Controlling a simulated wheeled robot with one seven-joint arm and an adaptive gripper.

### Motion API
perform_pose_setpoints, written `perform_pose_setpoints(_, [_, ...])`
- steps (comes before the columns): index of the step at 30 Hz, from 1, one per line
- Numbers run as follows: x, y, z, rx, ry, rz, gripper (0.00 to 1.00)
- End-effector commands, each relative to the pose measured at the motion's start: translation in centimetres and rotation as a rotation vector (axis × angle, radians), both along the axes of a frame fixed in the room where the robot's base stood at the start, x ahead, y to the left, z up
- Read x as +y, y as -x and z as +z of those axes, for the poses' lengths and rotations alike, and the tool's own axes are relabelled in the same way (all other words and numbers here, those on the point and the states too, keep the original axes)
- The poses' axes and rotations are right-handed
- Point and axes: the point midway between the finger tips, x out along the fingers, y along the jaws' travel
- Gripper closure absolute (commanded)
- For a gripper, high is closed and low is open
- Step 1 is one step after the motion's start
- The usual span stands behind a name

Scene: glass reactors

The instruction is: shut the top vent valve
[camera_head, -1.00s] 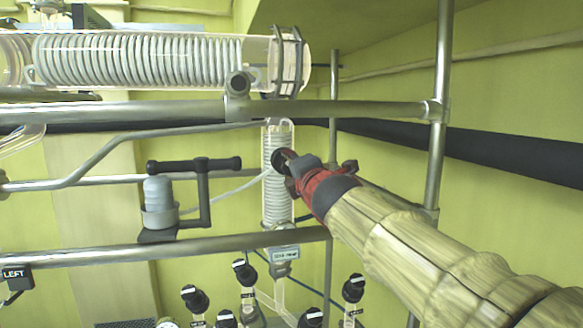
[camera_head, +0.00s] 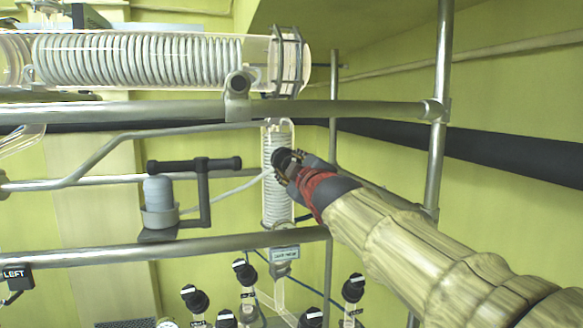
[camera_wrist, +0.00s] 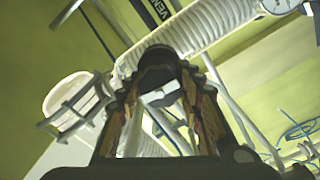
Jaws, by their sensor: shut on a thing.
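A black round knob (camera_head: 280,157) sits in front of the upper part of the upright coiled glass condenser (camera_head: 277,207). I take it to be the vent valve's knob. My gripper (camera_head: 289,165) reaches it from the lower right, with its fingers around it. In the wrist view, both fingertips of my gripper (camera_wrist: 160,74) close on the dark knob (camera_wrist: 157,54). A dark label (camera_wrist: 157,10) partly reading "VEN" shows beyond it. The knob's marking and the valve's inner position are hidden, so I cannot tell whether it is open or shut.
A metal rail (camera_head: 340,108) crosses above the gripper, and another rail (camera_head: 210,244) runs below. An upright post (camera_head: 437,150) stands behind my arm. A horizontal coiled condenser (camera_head: 140,60) lies above. Several black-capped valves (camera_head: 244,272) stand below.

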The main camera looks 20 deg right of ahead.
Motion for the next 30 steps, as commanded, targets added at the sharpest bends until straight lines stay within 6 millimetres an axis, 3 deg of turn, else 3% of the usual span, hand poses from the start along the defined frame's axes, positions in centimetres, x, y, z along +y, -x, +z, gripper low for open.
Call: perform_pose_setpoints(30, [0.06, -0.11, -0.84, 0.009, -0.964, -0.003, 0.89])
